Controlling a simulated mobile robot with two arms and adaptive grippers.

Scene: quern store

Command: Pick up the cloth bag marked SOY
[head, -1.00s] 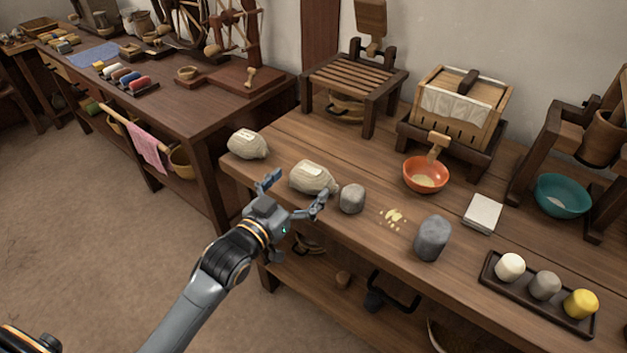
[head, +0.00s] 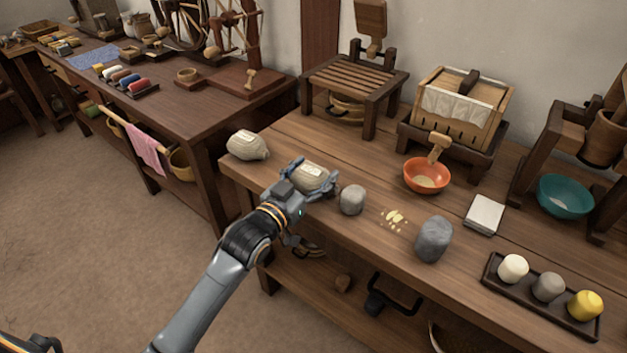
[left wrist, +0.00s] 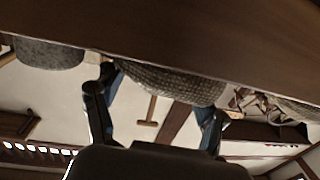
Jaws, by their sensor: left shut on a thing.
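A pale cloth bag (head: 311,176) with a light label lies near the front edge of the wooden bench. The label's writing is too small to read. My left gripper (head: 309,178) is shut on this bag, one finger on each side of it. In the left wrist view the woven bag (left wrist: 170,84) sits between the two fingers (left wrist: 155,112). A second cloth bag (head: 246,145) lies further left on the bench, and no readable mark shows on it. My right gripper is not in view.
A grey stone (head: 352,200) stands close right of the held bag, with yellow crumbs (head: 394,217) beyond. A taller grey stone (head: 433,238), an orange bowl (head: 410,181) and a dark tray (head: 528,303) with small rounded pieces are further right. A slatted stand (head: 352,78) is behind.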

